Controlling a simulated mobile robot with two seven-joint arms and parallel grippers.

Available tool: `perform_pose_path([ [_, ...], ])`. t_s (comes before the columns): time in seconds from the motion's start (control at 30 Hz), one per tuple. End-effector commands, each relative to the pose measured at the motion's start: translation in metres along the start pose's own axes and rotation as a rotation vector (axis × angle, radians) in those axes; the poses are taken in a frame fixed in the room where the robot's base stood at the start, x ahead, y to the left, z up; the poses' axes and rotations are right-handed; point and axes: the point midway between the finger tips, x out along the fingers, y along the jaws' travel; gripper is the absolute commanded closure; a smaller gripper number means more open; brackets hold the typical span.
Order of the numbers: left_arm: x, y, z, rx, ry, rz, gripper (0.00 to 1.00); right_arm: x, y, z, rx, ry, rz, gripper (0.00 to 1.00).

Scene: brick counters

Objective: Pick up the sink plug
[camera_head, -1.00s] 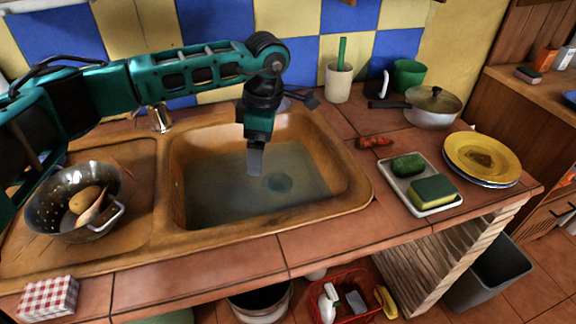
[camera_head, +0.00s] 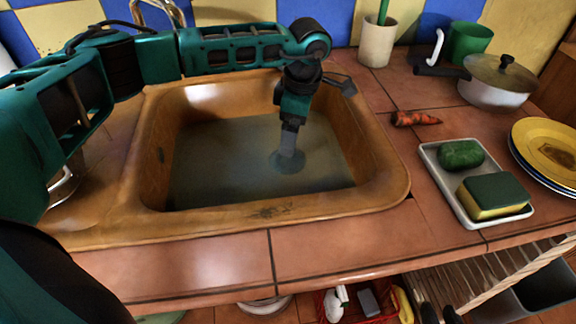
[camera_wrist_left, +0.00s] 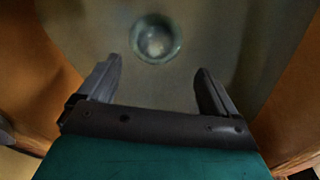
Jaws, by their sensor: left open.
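The sink plug (camera_head: 287,163) is a round dark disc on the bottom of the water-filled sink (camera_head: 385,190). In the left wrist view the plug (camera_wrist_left: 157,40) is a round, ringed shape beyond the fingertips, centred slightly left. My left gripper (camera_head: 290,150) points down into the sink over the plug and hides part of it in the head view. In the left wrist view the left gripper (camera_wrist_left: 158,75) is open with nothing between its fingers. I cannot tell its exact height above the plug. Two dark tips at the bottom edge seem to be my right gripper (camera_head: 441,313).
A tray (camera_head: 465,215) with a green soap and a sponge lies right of the sink. A white cup (camera_head: 377,42) stands at the back. The sink walls surround my left gripper.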

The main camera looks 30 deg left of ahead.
Motion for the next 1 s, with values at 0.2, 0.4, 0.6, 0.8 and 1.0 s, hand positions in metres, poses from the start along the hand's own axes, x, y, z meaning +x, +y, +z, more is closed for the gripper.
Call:
perform_pose_path([
  [0.2, 0.036, 0.000, 0.000, 0.001, 0.000, -0.001, 0.08, 0.003, 0.000, 0.005, 0.000, 0.000, 0.000, 0.67],
  [0.4, 0.047, 0.001, -0.001, 0.000, 0.001, 0.000, 0.08, 0.004, 0.001, 0.006, 0.000, 0.001, 0.001, 0.67],
  [0.6, 0.073, 0.005, -0.002, 0.000, 0.000, -0.002, 0.08, 0.008, 0.001, 0.011, 0.000, 0.001, 0.001, 0.67],
  [0.8, 0.094, 0.006, -0.002, 0.000, 0.000, 0.000, 0.08, 0.009, 0.001, 0.014, 0.000, 0.001, 0.001, 0.67],
  [1.0, 0.094, 0.006, -0.002, 0.000, 0.000, 0.000, 0.09, 0.009, 0.001, 0.013, 0.000, 0.001, 0.002, 0.67],
])
